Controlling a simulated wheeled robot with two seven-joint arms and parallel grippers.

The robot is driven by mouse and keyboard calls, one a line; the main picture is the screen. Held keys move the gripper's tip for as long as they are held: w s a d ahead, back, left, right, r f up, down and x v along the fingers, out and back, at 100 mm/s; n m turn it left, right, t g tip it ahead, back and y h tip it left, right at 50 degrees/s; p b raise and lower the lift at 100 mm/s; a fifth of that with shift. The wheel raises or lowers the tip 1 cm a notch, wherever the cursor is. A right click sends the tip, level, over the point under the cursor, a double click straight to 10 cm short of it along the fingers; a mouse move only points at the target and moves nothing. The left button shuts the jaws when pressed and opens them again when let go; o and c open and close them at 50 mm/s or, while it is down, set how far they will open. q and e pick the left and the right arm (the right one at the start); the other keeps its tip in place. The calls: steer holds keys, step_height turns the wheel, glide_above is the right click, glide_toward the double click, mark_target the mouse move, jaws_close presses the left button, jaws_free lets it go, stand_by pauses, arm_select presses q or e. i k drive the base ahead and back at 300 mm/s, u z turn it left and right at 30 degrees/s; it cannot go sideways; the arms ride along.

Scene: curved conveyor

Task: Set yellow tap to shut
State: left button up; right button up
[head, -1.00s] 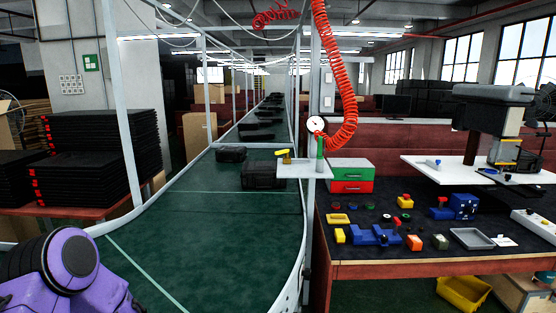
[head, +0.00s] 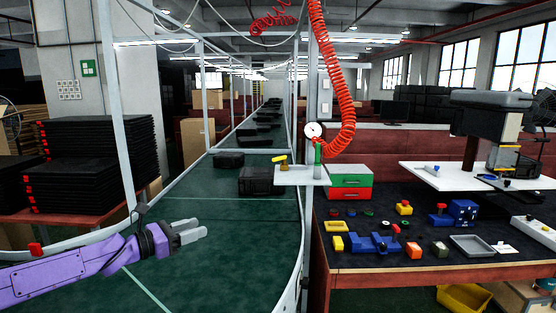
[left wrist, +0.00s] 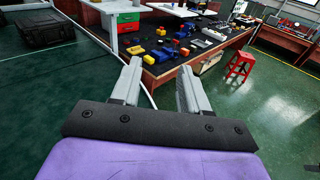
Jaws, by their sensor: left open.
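The yellow tap (head: 281,158) has a yellow handle on a small brass-coloured body. It sits at the left part of a small white shelf (head: 295,179) fixed to the post beside the conveyor. A green upright part (head: 317,153) and a round gauge (head: 313,130) are to its right. My left gripper (head: 203,232) is over the conveyor, below and left of the shelf, apart from the tap. In the left wrist view its two fingers (left wrist: 157,88) are spread with nothing between them. My right gripper is not in view.
A green conveyor belt (head: 232,215) carries black cases (head: 257,180). A red coiled hose (head: 342,90) hangs by the post. The dark workbench (head: 345,267) at right holds several coloured parts. A red stool (left wrist: 240,66) stands on the floor in the left wrist view.

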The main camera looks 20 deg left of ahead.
mark_target(284, 158)
steer(key=i, duration=1.9)
